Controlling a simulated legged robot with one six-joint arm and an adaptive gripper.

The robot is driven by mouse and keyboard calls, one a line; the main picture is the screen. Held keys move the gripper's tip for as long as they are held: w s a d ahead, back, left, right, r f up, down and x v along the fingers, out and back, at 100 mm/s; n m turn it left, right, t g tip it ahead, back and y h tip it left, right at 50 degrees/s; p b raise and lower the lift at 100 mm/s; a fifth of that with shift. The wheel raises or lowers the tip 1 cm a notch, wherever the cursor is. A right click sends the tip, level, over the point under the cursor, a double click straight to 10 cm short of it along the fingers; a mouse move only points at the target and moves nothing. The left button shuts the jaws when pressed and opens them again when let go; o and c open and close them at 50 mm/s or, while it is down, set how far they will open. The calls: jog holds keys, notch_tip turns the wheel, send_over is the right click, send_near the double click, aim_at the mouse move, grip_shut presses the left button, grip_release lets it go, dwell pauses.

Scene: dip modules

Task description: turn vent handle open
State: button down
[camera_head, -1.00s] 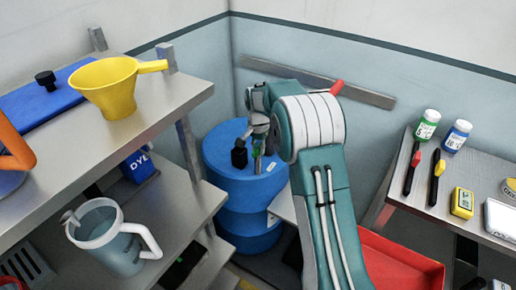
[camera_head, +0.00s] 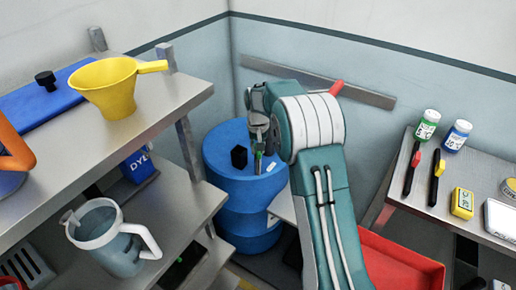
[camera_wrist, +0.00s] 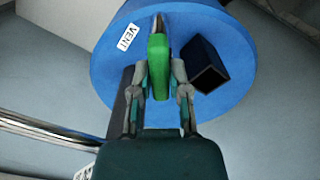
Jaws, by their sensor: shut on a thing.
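The vent handle (camera_wrist: 158,66) is a green lever on top of a blue drum, beside a white label reading VENT (camera_wrist: 128,37). In the wrist view it points nearly straight along the picture, with a metal tip at its far end. My gripper (camera_wrist: 162,72) is shut on the green handle, one finger on each side. In the head view my gripper (camera_head: 258,148) is over the drum top, and only a small bit of green shows below it. The blue drum (camera_head: 225,170) stands in the corner.
A black square block (camera_wrist: 207,66) sits on the drum right beside the handle. A steel shelf (camera_head: 190,85) with a yellow funnel (camera_head: 107,88) is at left. A bench (camera_head: 475,165) with bottles and tools is at right, near a red tray (camera_head: 395,265).

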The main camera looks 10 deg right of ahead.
jog(key=n, duration=0.5)
jog(key=shift+s+f+n, duration=0.15)
jog(key=shift+f+n, duration=0.05)
jog(key=shift+n, duration=2.3)
jog(key=c, duration=0.6)
grip_release()
jog(key=shift+r, duration=0.15)
jog(key=shift+r, duration=0.35)
notch_tip(320, 180, up, 11)
